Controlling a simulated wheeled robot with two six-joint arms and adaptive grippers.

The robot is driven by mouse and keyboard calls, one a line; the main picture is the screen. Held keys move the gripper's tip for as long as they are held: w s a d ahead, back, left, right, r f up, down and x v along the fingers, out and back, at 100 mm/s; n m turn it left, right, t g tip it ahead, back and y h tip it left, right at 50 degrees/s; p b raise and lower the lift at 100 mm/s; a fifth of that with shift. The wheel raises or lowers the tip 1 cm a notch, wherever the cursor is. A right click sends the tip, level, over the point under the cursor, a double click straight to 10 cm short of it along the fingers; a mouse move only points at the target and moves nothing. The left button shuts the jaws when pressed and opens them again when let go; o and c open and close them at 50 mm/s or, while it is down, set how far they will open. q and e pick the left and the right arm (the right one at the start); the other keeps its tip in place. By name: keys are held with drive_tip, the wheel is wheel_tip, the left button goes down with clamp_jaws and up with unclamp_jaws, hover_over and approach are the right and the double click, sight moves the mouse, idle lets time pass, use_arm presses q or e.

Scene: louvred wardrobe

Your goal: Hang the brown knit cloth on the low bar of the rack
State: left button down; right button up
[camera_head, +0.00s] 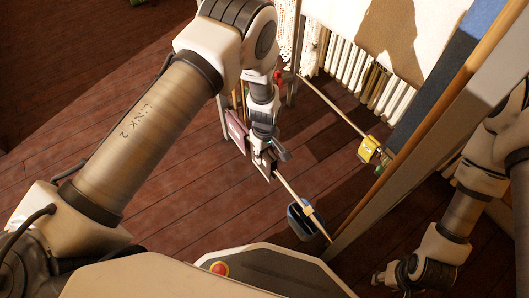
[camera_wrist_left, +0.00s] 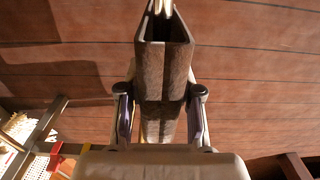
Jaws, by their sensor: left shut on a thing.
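The brown knit cloth (camera_wrist_left: 165,75) shows in the left wrist view as a folded, grey-brown piece between the two fingers of my left gripper (camera_wrist_left: 160,100). A pale bar (camera_wrist_left: 163,5) meets the cloth's far end; I cannot tell whether the fold lies over the bar or only beside it. In the head view my left gripper (camera_head: 266,158) points down at the upper end of a low wooden bar (camera_head: 296,196), with a little brown cloth (camera_head: 264,166) showing at its tips. My right gripper (camera_head: 382,277) is low at the right, away from the bar; its jaws are too small to read.
A yellow item (camera_head: 368,148) sits on another low bar (camera_head: 335,106). A mauve object (camera_head: 237,132) is left of my left gripper. Floor at left is clear.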

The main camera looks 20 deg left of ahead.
use_arm(q)
drive_tip(key=shift+f+b, duration=1.3)
drive_tip(key=shift+f, duration=0.6)
drive_tip(key=c, duration=0.7)
unclamp_jaws()
drive_tip(key=shift+r, duration=0.15)
wheel_tip(320, 180, up, 12)
drive_tip(key=shift+f, duration=0.1)
drive_tip(key=shift+d, duration=0.1)
